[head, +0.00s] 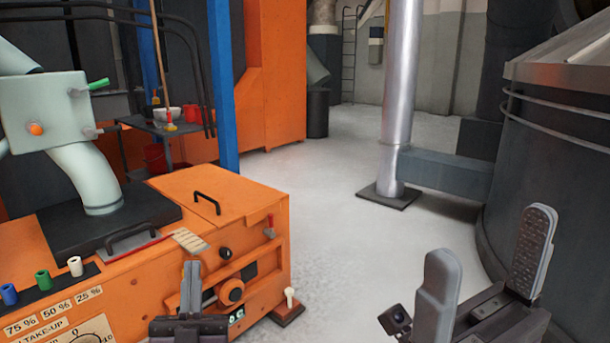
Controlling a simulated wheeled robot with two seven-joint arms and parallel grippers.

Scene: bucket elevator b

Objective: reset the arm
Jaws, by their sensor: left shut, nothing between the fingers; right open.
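My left gripper (190,288) is at the bottom left of centre, in front of the orange machine (240,195). Its fingers are together and hold nothing. My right gripper (485,265) is at the lower right, over the grey floor. Its two grey padded fingers stand wide apart with nothing between them. Most of both arms is out of the picture.
A blue post (222,90) and a silver column (400,95) stand behind. A large dark tank (550,170) fills the right side. The middle floor (330,210) is clear.

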